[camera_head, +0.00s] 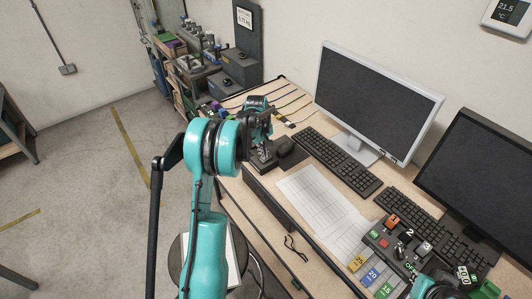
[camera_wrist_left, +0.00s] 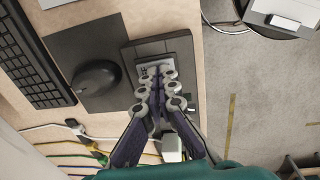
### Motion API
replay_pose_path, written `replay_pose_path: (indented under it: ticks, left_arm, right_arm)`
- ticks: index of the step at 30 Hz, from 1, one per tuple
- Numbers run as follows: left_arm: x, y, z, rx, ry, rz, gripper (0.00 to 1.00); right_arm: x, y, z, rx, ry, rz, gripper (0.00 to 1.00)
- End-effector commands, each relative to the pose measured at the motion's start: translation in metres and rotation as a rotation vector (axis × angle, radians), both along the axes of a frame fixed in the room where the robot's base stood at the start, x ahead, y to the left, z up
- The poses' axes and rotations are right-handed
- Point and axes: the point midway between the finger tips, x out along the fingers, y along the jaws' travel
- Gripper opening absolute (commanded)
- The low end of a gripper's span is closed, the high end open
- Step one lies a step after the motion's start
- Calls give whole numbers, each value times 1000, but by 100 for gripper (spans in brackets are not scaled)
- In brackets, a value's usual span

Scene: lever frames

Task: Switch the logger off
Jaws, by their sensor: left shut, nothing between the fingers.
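A dark box (camera_wrist_left: 188,47) with a pale plate (camera_wrist_left: 146,70) on its top lies under my left gripper (camera_wrist_left: 160,78) in the left wrist view. No name is readable on it, so I cannot tell for certain that it is the logger. The gripper is shut and empty, its fingertips over the plate. Whether they touch it I cannot tell, and the fingers hide part of the top and any lever there. In the head view my left gripper (camera_head: 265,150) is over the same dark box at the desk's left edge.
A mouse (camera_head: 284,146) on a dark pad is beside the box. Keyboards (camera_head: 340,163), monitors (camera_head: 375,95) and a paper sheet (camera_head: 322,205) fill the desk. A control box (camera_head: 385,243) with numbered tiles stands at right. Coloured cables run behind the box.

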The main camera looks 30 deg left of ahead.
Motion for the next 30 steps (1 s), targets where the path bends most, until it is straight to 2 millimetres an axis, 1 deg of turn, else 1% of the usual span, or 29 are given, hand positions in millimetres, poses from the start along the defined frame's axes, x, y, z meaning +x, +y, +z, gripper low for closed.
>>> replay_pose_path:
  ticks: [7, 11, 14, 16, 18, 24, 27, 30]
  left_arm:
    - [1, 0, 2, 0, -1, -1, 0]
    - [-1, 0, 14, 0, -1, -2, 0]
    - [-4, 1, 33, 0, -1, -3, 0]
    - [-6, 2, 50, -1, -1, -4, 0]
    - [-8, 3, 64, -1, -1, -4, 0]
    - [-13, 5, 106, -1, -1, -4, 0]
    - [-14, 6, 122, -1, -1, -4, 0]
    - [-16, 6, 132, -1, -1, -3, 0]
  right_arm:
    - [0, 0, 1, 0, 0, 0, 0]
    - [0, 0, 8, 0, 0, 0, 0]
    - [0, 0, 18, 0, 0, 0, 0]
    - [0, 0, 27, 0, 0, 0, 0]
    - [0, 0, 25, 0, 0, 0, 0]
    - [0, 0, 29, 0, 0, 0, 0]
    - [0, 0, 30, 0, 0, 0, 0]
    - [0, 0, 31, 0, 0, 0, 0]
